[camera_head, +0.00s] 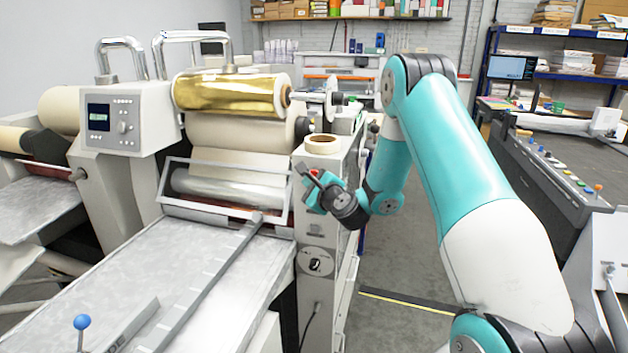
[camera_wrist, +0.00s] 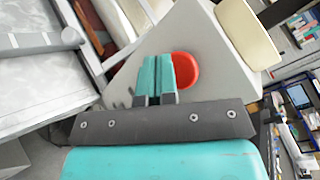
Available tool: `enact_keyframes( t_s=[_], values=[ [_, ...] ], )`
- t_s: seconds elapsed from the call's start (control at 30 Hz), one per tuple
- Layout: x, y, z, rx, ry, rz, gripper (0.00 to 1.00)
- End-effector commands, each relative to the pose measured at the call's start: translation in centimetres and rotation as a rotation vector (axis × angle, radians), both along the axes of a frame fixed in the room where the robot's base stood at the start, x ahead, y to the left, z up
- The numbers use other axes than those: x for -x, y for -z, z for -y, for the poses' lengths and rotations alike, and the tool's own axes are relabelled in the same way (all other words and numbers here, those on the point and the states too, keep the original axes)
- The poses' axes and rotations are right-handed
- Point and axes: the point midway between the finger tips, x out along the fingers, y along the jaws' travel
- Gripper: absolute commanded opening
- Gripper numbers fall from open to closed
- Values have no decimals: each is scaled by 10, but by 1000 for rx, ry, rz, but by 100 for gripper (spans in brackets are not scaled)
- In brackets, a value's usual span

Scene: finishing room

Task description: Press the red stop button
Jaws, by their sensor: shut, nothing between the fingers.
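The red stop button (camera_wrist: 185,70) is a round red disc on a light grey panel (camera_wrist: 205,35) of the laminating machine, seen in the wrist view. My gripper (camera_wrist: 157,60) has its two teal fingers closed side by side, with nothing between them. The fingertips overlap the left part of the button in the wrist view and hide it. I cannot tell whether they touch it. In the head view my gripper (camera_head: 306,178) is at the machine's right-hand side post, and the button is mostly hidden there.
A cream tape roll (camera_head: 322,144) sits on the post just above my gripper; it also shows in the wrist view (camera_wrist: 247,35). A gold foil roll (camera_head: 228,94) and a guard frame (camera_head: 222,190) are to the left. A floor aisle (camera_head: 400,265) is free on the right.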

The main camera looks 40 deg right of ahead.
Motion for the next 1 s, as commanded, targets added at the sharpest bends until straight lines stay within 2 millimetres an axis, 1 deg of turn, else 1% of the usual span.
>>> enact_keyframes(
  t_s=[0.13, 0.57, 1.0],
  values=[
    [4, 2, -6, 0, -1, 0, 0],
    [29, 2, -37, 1, -2, -1, 0],
    [31, 0, -40, 0, 0, 0, 0]
  ],
)
